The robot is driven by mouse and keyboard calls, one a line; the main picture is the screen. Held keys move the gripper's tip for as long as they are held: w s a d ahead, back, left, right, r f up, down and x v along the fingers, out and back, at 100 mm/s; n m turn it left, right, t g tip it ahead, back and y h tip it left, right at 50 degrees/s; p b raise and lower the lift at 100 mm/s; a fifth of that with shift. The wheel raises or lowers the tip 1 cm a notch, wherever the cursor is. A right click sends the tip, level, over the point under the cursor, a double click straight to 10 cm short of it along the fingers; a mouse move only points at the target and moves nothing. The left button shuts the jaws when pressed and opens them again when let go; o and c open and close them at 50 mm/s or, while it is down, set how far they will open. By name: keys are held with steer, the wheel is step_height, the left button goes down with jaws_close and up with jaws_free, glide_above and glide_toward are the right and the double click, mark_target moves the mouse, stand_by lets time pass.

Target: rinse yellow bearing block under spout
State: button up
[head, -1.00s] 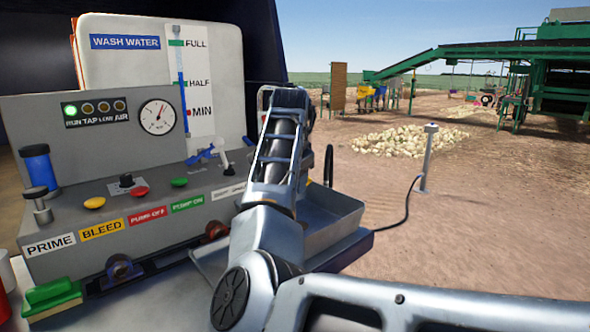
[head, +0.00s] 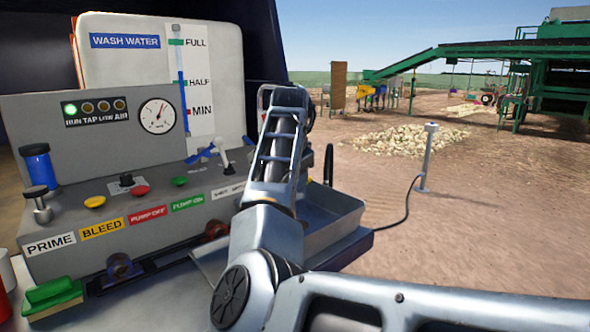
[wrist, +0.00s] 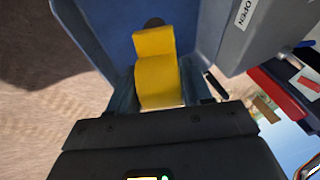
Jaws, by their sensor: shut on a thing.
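In the wrist view the yellow bearing block (wrist: 157,80) sits between the fingers of my gripper (wrist: 157,98), which is shut on it. Blue-grey tray walls (wrist: 92,30) stand around the block. In the head view my arm covers the gripper, the block and any spout; the grey tray (head: 335,232) shows right of the arm. I cannot see water running on the block.
The grey control panel (head: 110,215) with coloured buttons, a gauge (head: 157,116) and a lit green lamp (head: 70,109) stands left of my arm. A white-tipped lever (head: 222,145) stands near the arm. A green sponge (head: 52,296) lies at front left.

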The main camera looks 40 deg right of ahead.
steer(key=shift+s+a+r+p, duration=0.25)
steer(key=shift+a+r+p, duration=0.05)
steer(key=shift+r+p, duration=0.25)
steer(key=s+a+r+p, duration=0.2)
steer(key=s+r+p, duration=0.1)
steer(key=shift+s+a, duration=0.1)
steer(key=shift+a, duration=0.3)
stand_by(0.5)
